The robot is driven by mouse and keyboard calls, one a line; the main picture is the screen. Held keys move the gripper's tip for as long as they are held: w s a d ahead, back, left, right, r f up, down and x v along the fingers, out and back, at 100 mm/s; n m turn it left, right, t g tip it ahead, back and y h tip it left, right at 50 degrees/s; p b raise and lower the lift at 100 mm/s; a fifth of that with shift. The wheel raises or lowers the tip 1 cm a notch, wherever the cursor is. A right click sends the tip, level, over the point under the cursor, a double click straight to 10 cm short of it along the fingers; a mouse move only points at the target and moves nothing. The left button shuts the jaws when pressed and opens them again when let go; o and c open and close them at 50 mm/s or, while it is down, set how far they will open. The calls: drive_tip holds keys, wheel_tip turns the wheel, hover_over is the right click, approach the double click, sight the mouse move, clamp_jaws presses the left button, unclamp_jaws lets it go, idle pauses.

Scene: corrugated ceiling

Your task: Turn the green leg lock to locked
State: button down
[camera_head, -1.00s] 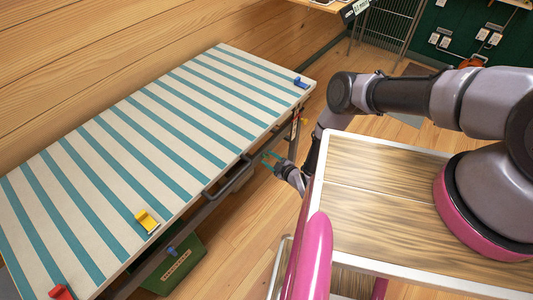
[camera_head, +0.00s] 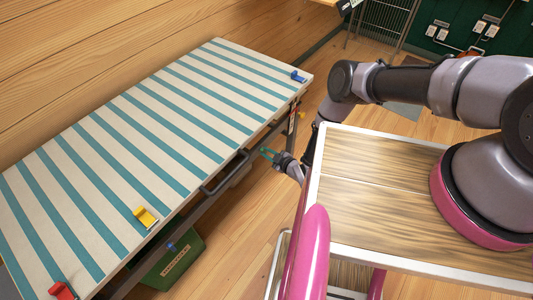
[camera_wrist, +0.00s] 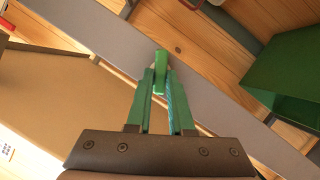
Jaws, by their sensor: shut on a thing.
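The green leg lock (camera_wrist: 161,60) is a small upright green tab in the wrist view, in front of a long grey rail. My gripper (camera_wrist: 160,82) has its two green fingers closed around the lower part of the tab, which sticks out beyond the fingertips. In the head view my gripper (camera_head: 267,153) is low beside the long edge of the striped table (camera_head: 150,140). The lock is too small to tell from the green fingers there. Any lock marking is not visible.
Yellow (camera_head: 145,217), red (camera_head: 62,290) and blue (camera_head: 298,77) clips sit at the table's edges. A blue knob (camera_head: 171,247) is near a green box (camera_head: 178,268) under the table. A grey handle (camera_head: 225,177) juts from the table side. Wooden floor lies between table and me.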

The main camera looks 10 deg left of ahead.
drive_tip(key=m+g, duration=0.2)
drive_tip(key=m, duration=0.2)
drive_tip(key=shift+w+d+g+y, duration=0.2)
drive_tip(key=shift+w+g+y, duration=0.1)
drive_tip(key=shift+g, duration=0.1)
idle(0.4)
drive_tip(key=c, duration=0.8)
unclamp_jaws()
drive_tip(key=v, duration=1.1)
drive_tip(key=shift+w, duration=0.1)
drive_tip(key=shift+w, duration=0.1)
